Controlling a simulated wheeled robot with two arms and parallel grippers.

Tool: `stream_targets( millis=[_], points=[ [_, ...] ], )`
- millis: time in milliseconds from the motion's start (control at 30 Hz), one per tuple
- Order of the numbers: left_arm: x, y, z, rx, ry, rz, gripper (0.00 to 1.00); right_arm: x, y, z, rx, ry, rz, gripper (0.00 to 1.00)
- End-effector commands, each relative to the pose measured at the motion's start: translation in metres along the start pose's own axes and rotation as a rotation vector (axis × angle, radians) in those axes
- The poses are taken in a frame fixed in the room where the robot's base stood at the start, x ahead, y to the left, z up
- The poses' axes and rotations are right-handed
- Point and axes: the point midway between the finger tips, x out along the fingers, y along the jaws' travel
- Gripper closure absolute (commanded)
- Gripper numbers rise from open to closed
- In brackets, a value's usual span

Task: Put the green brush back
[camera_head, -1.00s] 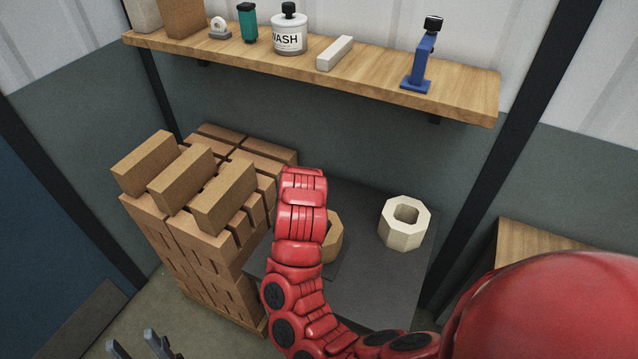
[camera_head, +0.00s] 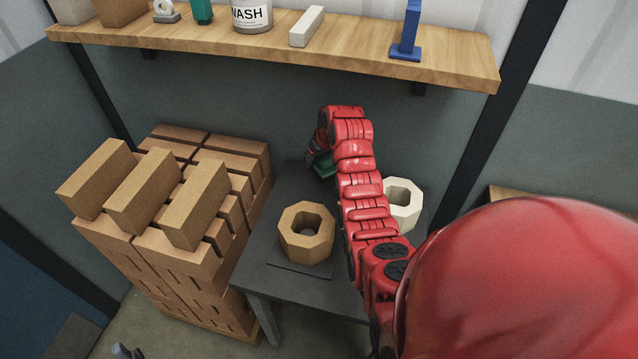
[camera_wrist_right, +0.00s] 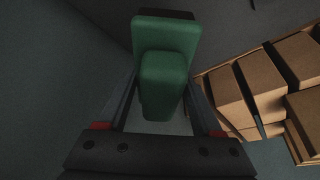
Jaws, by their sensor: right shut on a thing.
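The green brush (camera_head: 323,165) is at my right gripper (camera_head: 312,156), above the back of the dark table and partly hidden by my red arm. In the right wrist view, the green brush (camera_wrist_right: 165,40) sits between the two fingers of the right gripper (camera_wrist_right: 161,88), which is shut on it. A tan octagonal holder (camera_head: 305,235) with a hole stands on the table, in front of the gripper. A cream octagonal holder (camera_head: 403,200) is right of my arm, partly hidden by it. Only a tip of my left gripper (camera_head: 124,351) shows at the bottom edge.
A tall stack of tan bricks (camera_head: 170,210) stands left of the dark table (camera_head: 265,282). A wooden surface (camera_head: 510,194) is at right.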

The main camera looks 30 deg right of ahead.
Motion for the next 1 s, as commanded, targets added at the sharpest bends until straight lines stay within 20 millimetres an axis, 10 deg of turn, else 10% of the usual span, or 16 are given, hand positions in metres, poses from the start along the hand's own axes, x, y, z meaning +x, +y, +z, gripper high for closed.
stream_targets(
  millis=[600, 967, 1000],
  points=[
    [0.024, -0.001, -0.004, 0.000, 0.000, 0.000, 0.50, 0.073, -0.001, 0.031, -0.001, -0.002, -0.001, 0.98],
    [0.020, -0.001, -0.003, 0.000, 0.000, 0.000, 0.50, 0.080, -0.001, 0.033, -0.002, -0.001, 0.000, 0.98],
    [0.019, -0.001, -0.003, 0.000, 0.000, 0.000, 0.50, 0.080, -0.001, 0.033, -0.002, -0.001, 0.000, 0.31]
  ],
)
